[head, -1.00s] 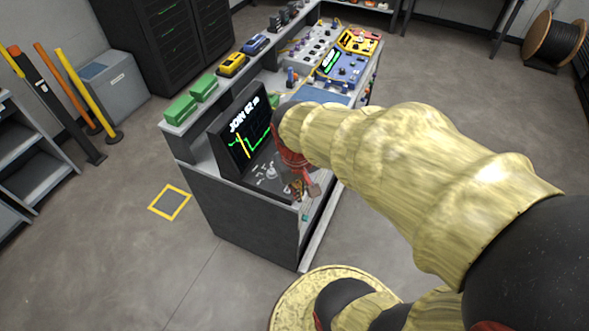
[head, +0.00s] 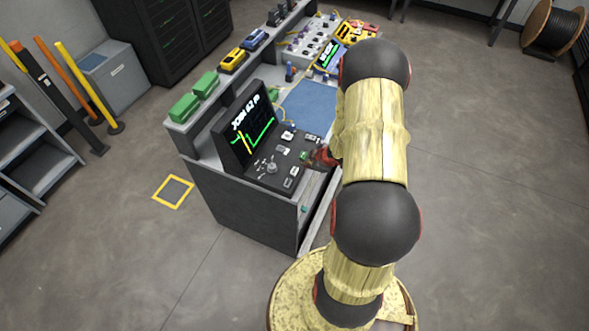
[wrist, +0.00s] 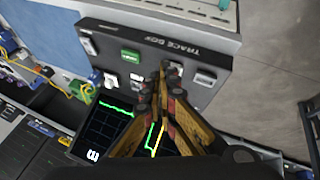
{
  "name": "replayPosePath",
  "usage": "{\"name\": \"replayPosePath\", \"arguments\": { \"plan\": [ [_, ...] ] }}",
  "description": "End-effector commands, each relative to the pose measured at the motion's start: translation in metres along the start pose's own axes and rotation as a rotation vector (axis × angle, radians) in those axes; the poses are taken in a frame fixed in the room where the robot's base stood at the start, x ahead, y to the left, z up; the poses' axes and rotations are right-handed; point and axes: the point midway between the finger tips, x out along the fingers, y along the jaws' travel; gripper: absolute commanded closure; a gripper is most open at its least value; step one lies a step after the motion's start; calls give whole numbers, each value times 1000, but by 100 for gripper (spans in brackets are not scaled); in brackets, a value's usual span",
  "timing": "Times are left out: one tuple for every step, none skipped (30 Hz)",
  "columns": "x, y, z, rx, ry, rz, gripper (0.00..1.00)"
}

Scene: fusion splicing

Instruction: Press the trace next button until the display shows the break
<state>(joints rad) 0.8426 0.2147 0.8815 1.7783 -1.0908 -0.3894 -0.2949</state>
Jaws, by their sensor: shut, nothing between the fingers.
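The display (head: 248,122) stands upright at the back of the trace box. It shows a green trace, an upright yellow line and white text that seems to begin "JOIN". Part of the screen (wrist: 100,130) also shows in the wrist view. The trace box panel (head: 265,178) carries several white buttons, a knob and a green button (head: 303,155). The green button (wrist: 131,55) lies left of my fingertips in the wrist view. My gripper (wrist: 172,68) is shut and empty, over the panel; I cannot tell whether it touches. My fingers hide part of the panel and screen.
Green boxes (head: 184,107) and a yellow device (head: 232,60) stand on the shelf behind the display. A blue mat (head: 308,107) lies on the bench beyond the panel.

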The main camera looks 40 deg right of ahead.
Motion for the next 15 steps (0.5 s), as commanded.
{"name": "replayPosePath", "arguments": {
  "plan": [
    [1,8,-17,-53,62,15,100],
    [0,12,-27,-83,95,22,100],
    [-1,15,-38,-115,135,30,100],
    [-2,17,-45,-135,160,35,100],
    [-3,18,-52,-154,185,39,100],
    [-5,17,-60,-175,213,42,100],
    [-6,17,-64,-185,231,45,100],
    [-7,17,-68,-193,244,47,100],
    [-8,18,-72,-200,259,52,100],
    [-9,18,-74,-204,266,55,100],
    [-9,19,-75,-208,272,57,100],
    [-9,19,-77,-213,276,59,100],
    [-9,19,-76,-216,275,60,100],
    [-9,19,-76,-217,274,60,100],
    [-9,19,-76,-217,274,60,100]
  ]
}}
